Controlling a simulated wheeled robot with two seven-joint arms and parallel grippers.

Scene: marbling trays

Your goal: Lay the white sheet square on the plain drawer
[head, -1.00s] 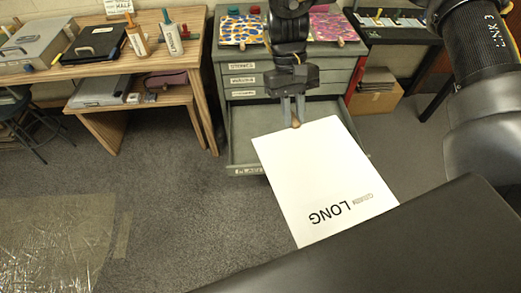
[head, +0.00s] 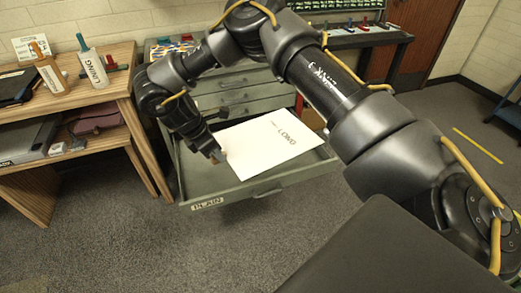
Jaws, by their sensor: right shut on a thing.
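The white sheet (head: 268,148), marked LONG, is over the open drawer labelled PLAIN (head: 262,187). It is turned a little against the drawer's sides, and its right part reaches close to the drawer's right wall. My right gripper (head: 217,157) is shut on the sheet's left edge, above the left part of the drawer. I cannot tell whether the sheet's far part touches the drawer floor. Bare drawer floor shows at the left and front. My left gripper is not in view.
The grey cabinet's shut drawers (head: 240,97) stand behind the open one. A wooden desk (head: 105,88) with bottles (head: 93,65) stands at the left, and a dark table (head: 375,38) at the back right. The carpet in front is clear. My right arm hides part of the cabinet top.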

